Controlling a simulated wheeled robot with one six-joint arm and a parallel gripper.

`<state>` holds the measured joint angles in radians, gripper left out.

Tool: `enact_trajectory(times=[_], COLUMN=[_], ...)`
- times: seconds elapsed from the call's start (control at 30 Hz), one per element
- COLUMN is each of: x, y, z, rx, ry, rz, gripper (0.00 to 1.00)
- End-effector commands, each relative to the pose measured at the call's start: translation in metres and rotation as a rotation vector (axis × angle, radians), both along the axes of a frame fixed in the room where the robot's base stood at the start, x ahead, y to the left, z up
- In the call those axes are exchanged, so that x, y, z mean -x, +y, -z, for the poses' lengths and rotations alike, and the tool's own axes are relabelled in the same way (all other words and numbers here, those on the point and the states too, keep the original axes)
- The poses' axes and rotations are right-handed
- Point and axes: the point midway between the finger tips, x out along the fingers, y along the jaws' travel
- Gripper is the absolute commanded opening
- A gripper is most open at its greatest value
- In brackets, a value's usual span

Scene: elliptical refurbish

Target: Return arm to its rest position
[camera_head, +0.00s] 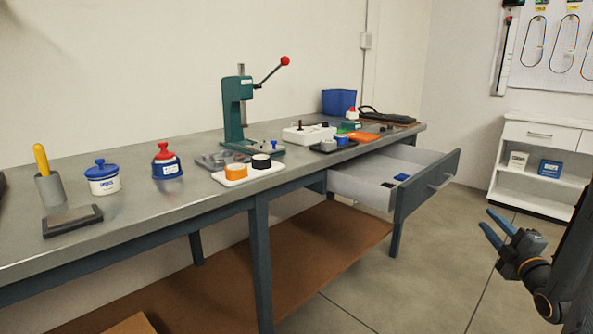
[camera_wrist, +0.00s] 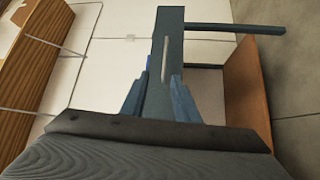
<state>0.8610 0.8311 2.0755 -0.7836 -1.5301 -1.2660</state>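My gripper (camera_head: 486,218) is at the right of the head view, over the floor and to the right of the workbench. Its two blue fingers stand apart with nothing between them. In the wrist view the open fingers (camera_wrist: 160,80) point toward the teal drawer front with its light handle, which lies beyond them. My dark arm runs down the right edge of the head view. The bench drawer (camera_head: 424,182) is pulled out, and a blue item (camera_head: 401,177) and a small dark item (camera_head: 388,184) lie in it. The gripper is apart from the drawer.
The grey workbench (camera_head: 215,200) holds a green press (camera_head: 234,106), a white tray (camera_head: 236,182), blue and red-topped jars, and a blue bin (camera_head: 338,101). A white shelf unit (camera_head: 530,196) stands at the back right. The floor (camera_head: 440,270) between bench and arm is clear.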

Motion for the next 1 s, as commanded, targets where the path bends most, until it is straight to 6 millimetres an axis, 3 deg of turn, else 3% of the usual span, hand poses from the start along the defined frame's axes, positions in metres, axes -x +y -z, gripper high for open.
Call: enact_trajectory(times=[0.27,0.57,0.67,0.8,1.0], x=[-0.02,-0.05,-0.058,-0.06,-0.025], y=[0.014,0.063,0.089,0.144,0.236], z=[-0.004,-0.006,-0.008,-0.011,-0.012], rx=[-0.067,-0.196,-0.262,-0.399,-0.629], ry=[0.096,0.263,0.342,0.491,0.726], rz=[0.012,0.027,0.044,0.092,0.213], gripper=[0.28,0.28,0.28,0.28,0.28])
